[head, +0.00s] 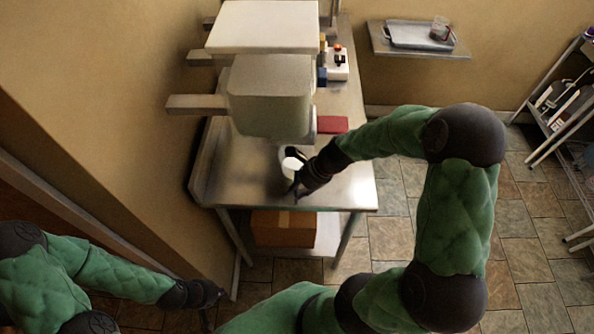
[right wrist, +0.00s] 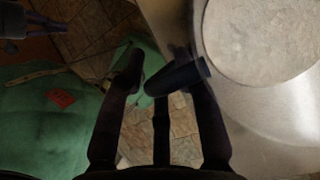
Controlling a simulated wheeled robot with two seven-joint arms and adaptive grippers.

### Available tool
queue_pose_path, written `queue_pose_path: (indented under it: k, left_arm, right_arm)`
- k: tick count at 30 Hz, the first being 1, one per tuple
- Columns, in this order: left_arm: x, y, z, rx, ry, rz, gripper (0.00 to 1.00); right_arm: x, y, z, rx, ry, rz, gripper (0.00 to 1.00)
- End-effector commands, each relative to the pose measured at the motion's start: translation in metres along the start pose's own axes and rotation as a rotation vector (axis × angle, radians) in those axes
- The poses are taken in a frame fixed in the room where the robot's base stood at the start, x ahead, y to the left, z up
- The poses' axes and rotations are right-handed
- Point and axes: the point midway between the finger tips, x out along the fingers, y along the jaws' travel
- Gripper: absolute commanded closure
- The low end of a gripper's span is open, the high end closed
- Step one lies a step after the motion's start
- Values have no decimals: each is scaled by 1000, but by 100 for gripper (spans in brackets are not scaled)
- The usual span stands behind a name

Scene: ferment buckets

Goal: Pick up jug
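The jug (head: 290,166) stands on the steel table near its front, with a round white top. In the right wrist view the jug (right wrist: 262,38) fills the upper right, showing a pale, grainy round surface. A dark handle (right wrist: 180,78) sticks out from its side. My right gripper (head: 297,186) is beside the jug and partly covers it. In the right wrist view its fingers (right wrist: 163,80) are apart, with the handle between them; I see no grip on it. My left gripper (head: 212,294) hangs low at the left, away from the table; its fingers are too small to judge.
A large pale bucket-like block (head: 270,95) stands behind the jug on the steel table (head: 240,185). A red item (head: 332,124) lies beside it. A cardboard box (head: 283,228) sits underneath. A wall shelf holds a tray (head: 408,38) and a clear cup (head: 440,28). A rack stands at right.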

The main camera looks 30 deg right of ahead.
Motion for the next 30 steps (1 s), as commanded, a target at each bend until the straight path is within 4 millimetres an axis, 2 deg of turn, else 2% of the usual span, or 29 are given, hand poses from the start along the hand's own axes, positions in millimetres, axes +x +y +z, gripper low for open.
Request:
queue_pose_path:
  k: [2, 9, 10, 13, 24, 30]
  left_arm:
    - [4, -1, 0, 0, 0, 0, 100]
    - [3, -1, 0, 0, -1, 0, 100]
    - [3, -1, 0, 0, -1, 0, 100]
    - [3, -1, 0, 0, 0, 0, 100]
    - [3, -1, 0, 0, 0, 0, 100]
    - [-4, 1, 0, 0, 0, 0, 100]
  right_arm:
    - [7, 1, -2, 1, 1, 2, 68]
    - [7, 0, -1, 1, 1, 1, 68]
    - [7, 0, -2, 1, 1, 1, 73]
    - [7, 0, -2, 1, 1, 1, 100]
    - [6, -1, -1, 0, 1, -2, 100]
    - [0, -3, 1, -1, 0, -2, 100]
